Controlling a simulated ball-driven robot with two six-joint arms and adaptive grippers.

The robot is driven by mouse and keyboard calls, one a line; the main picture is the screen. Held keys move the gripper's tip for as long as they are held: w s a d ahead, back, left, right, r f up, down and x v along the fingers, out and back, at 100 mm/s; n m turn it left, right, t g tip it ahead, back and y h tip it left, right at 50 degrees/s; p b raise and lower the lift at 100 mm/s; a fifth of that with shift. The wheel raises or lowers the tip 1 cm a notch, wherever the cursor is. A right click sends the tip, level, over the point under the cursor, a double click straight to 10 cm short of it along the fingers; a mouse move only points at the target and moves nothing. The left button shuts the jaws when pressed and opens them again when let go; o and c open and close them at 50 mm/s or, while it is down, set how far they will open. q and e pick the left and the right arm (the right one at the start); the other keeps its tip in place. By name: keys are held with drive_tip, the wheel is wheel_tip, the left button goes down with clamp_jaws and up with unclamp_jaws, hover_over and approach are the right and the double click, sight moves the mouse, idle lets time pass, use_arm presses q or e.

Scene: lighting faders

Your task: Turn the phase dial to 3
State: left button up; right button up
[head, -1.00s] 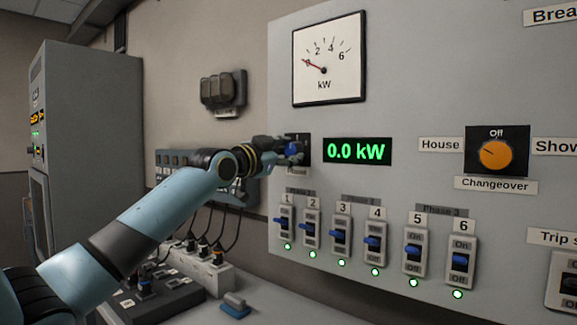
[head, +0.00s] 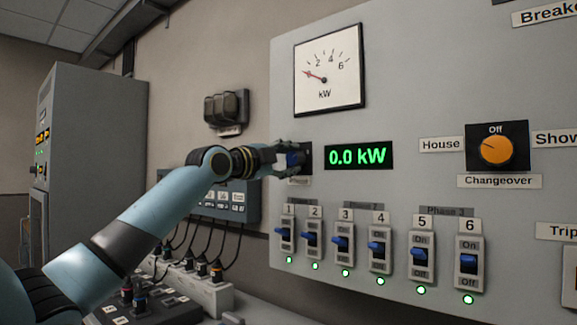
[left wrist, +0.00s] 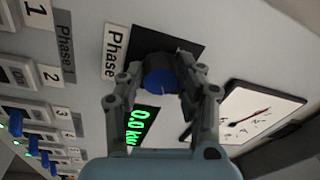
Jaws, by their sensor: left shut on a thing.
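The phase dial is a blue-faced knob on a black plate. In the left wrist view the dial (left wrist: 160,80) sits between the two fingers of my left gripper (left wrist: 162,84), which is shut on it. A small pale mark shows on its face, but I cannot read which number it points to. In the head view the dial (head: 293,160) is mostly hidden by the fingers of my left gripper (head: 286,158). The "Phase" label (left wrist: 115,52) is beside the plate. My right gripper is not in view.
The green 0.0 kW display (head: 358,155) is just right of the dial, with the kW meter (head: 328,68) above. Several blue-lever breakers (head: 340,245) sit below. The orange changeover knob (head: 496,149) is further right. A grey cabinet (head: 90,140) stands at left.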

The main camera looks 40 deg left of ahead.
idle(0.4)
use_arm(q)
drive_tip(key=o, duration=1.1)
drive_tip(key=shift+o, duration=0.2)
drive_tip(key=shift+s, duration=0.1)
drive_tip(key=s, duration=0.7)
drive_tip(key=shift+s+a+f+m, duration=0.15)
drive_tip(key=shift+a+f+m, duration=0.2)
drive_tip(key=shift+a, duration=0.1)
